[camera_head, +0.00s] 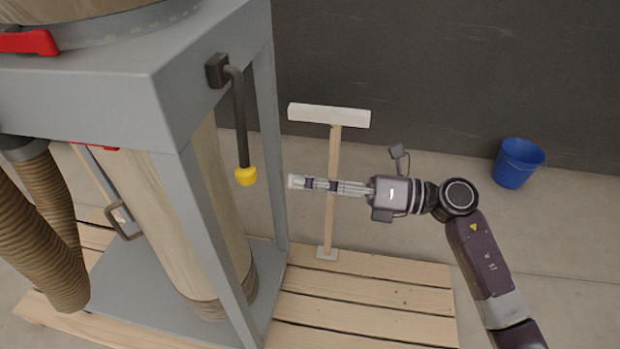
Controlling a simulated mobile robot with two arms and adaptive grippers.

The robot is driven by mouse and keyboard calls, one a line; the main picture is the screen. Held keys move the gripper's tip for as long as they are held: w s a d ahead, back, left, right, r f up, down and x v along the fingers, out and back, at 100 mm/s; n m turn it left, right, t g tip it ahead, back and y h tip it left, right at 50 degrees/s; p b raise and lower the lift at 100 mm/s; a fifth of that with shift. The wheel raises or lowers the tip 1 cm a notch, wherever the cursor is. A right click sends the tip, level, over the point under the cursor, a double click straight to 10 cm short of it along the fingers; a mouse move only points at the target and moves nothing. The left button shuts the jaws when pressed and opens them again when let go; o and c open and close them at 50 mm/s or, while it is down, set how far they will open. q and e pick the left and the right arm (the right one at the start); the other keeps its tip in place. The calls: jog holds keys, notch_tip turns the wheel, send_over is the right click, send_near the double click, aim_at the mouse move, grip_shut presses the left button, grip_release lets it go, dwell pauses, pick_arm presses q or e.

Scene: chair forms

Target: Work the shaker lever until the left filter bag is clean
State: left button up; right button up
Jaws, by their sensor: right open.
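The shaker lever (240,120) is a black bent bar that hangs down from a dark pivot block on the side of the grey frame. Its yellow knob (246,176) is at the lower end. My right gripper (292,182) points left, open and empty, a little to the right of the knob and apart from it in the picture. The bottom of a beige fabric bag (75,8) shows at the top left above a grey band. Which filter bag it is, and how clean, I cannot tell. My left gripper is out of view.
The grey frame (150,95) stands on a wooden pallet (365,295), with a tall beige bag (165,200) inside it. Brown ribbed hoses (35,230) hang at the left. A T-shaped wooden stand (335,150) is behind my right gripper. A blue bucket (517,165) stands near the dark wall.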

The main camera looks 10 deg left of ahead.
aim_at(255, 176)
jog(key=a, duration=1)
jog(key=shift+w, duration=0.15)
jog(key=shift+w+a, duration=0.1)
jog(key=shift+a, duration=0.8)
jog(key=c, duration=0.8)
jog(key=shift+o, duration=0.2)
jog(key=o, duration=0.5)
jog(key=shift+c, duration=0.2)
